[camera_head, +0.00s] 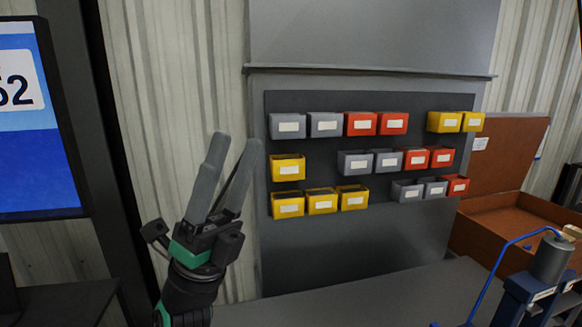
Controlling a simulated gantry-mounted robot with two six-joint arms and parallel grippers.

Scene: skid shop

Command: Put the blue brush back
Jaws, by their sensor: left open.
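My left gripper (235,143) is raised in front of the corrugated wall, left of the bin panel. Its two long grey fingers point up and are apart, with nothing visible between them. I cannot make out a blue brush in this view. My right gripper is not in view.
A dark panel (320,170) carries rows of grey, red and yellow bins above a grey bench top (345,300). An open brown case (500,205) is at the right, behind a blue device (540,290) with a grey cylinder and curved blue line. A screen (35,120) stands at the left.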

